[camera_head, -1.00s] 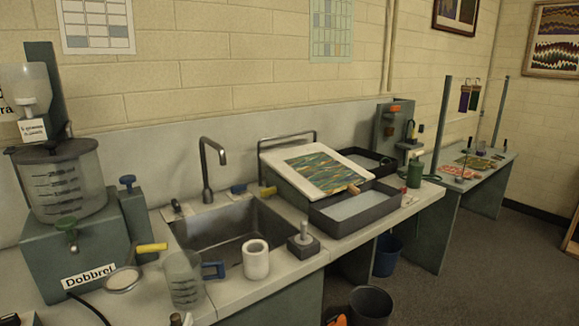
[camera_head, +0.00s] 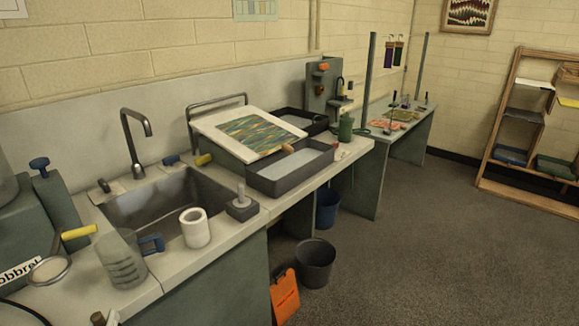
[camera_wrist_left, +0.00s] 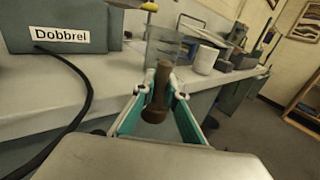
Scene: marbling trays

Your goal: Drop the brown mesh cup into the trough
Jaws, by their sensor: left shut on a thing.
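My left gripper (camera_wrist_left: 161,94) is shut on a brown, roughly cylindrical thing, the brown mesh cup (camera_wrist_left: 157,92), held between its teal fingers in front of the counter. Its mesh is too small to make out. In the head view only a small brown tip (camera_head: 98,318) shows at the bottom edge, left of the middle. A dark rectangular tray with pale liquid (camera_head: 277,189) stands on the counter past the sink, and a second dark tray (camera_head: 325,126) stands behind it. I cannot tell which is the trough. My right gripper is not in view.
A clear beaker (camera_head: 122,262), a white cup (camera_head: 195,229) and a block with a post (camera_head: 242,208) stand along the counter's front. A sink (camera_head: 160,211) lies behind them. A sloped board (camera_head: 210,124) leans beside the trays. A dark bin (camera_head: 315,262) stands on the open floor.

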